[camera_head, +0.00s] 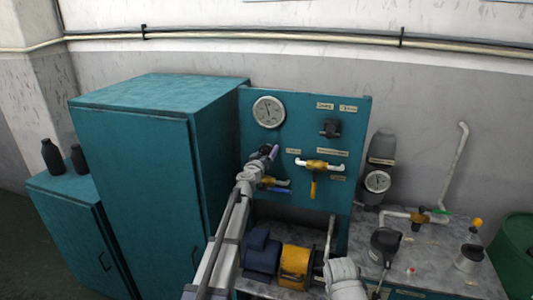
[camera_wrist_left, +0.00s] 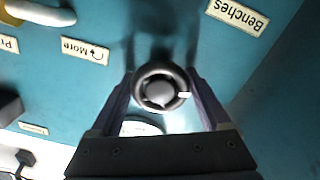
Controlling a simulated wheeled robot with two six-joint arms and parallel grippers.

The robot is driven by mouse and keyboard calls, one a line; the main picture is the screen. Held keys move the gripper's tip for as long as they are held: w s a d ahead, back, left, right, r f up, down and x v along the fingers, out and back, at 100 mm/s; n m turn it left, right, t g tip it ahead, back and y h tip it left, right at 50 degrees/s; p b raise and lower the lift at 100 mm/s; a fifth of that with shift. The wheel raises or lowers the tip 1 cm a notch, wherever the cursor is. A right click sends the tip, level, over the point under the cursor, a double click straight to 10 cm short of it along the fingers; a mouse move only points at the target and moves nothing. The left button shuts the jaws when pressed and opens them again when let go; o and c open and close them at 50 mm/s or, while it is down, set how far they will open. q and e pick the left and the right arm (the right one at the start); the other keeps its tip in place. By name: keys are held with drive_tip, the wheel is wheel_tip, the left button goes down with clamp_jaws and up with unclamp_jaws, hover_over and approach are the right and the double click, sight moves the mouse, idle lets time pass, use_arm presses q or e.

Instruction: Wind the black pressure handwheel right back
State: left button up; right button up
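The black pressure handwheel (camera_wrist_left: 160,88) is a round dark knob with a grey centre and a small pale mark on its right rim. It sits between the two purple fingers of my left gripper (camera_wrist_left: 160,74), which appear to touch it on both sides. In the head view my left gripper (camera_head: 270,153) is against the teal panel (camera_head: 355,120), below the round gauge. It largely hides the handwheel there. A "More" label with a curved arrow (camera_wrist_left: 85,51) is beside the wheel in the wrist view.
A white-faced gauge (camera_head: 269,112) is above the wheel. Yellow valves with white pipes (camera_head: 318,165) are to its right and below. A blue-and-yellow motor (camera_head: 295,265) stands beneath. A tall teal cabinet (camera_head: 135,150) is at left, and the grey bench (camera_head: 435,245) at right.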

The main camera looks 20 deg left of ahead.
use_arm(q)
drive_tip(key=c, duration=0.8)
drive_tip(key=shift+n, duration=0.3)
drive_tip(key=n, duration=0.3)
drive_tip(key=shift+n, duration=0.4)
drive_tip(key=n, duration=0.3)
drive_tip(key=shift+n, duration=0.3)
drive_tip(key=n, duration=0.3)
drive_tip(key=shift+r+n, duration=0.1)
drive_tip(key=shift+n, duration=2)
drive_tip(key=shift+s, duration=0.1)
